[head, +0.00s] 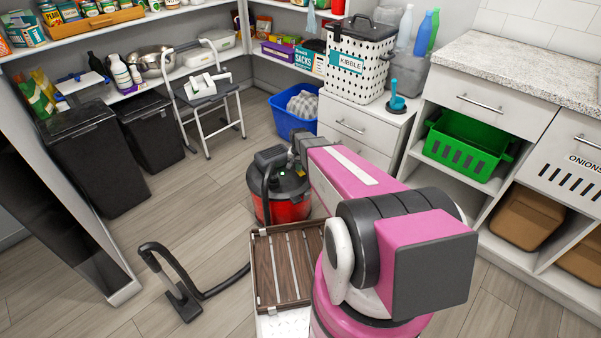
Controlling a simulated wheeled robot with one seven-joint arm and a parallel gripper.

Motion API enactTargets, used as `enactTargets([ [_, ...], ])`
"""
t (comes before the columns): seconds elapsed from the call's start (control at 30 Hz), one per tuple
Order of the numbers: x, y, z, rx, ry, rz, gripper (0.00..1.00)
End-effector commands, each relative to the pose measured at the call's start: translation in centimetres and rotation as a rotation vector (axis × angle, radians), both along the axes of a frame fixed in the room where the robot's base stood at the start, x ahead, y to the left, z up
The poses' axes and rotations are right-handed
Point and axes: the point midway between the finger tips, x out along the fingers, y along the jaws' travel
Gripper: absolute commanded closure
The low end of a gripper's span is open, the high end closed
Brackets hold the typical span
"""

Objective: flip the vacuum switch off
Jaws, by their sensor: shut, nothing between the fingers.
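The vacuum (278,200) stands on the floor in the middle, a red drum with a black lid and a raised black top. A small green light shows on its lid. A black hose runs from it to a floor nozzle (184,300) at the lower left. My gripper (293,160) is at the far end of my pink arm, close to the right side of the vacuum's top. It is shut and empty; its fingers are small and largely hidden, so I cannot tell whether they touch the lid. The switch itself is not clear to me.
A slatted wooden tray (262,285) lies in front of the vacuum, partly behind my arm. A blue bin (292,119) stands behind it. A step stool (208,105) and black bins (95,165) are left. Drawers (360,130) stand right.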

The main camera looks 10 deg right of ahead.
Motion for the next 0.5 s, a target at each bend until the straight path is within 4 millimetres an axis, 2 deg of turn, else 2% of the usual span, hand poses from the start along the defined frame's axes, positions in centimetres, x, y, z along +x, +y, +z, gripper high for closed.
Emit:
enactTargets([
  [0.5, 0.01, 0.00, -0.56, 0.000, 0.000, 0.000, 1.00],
])
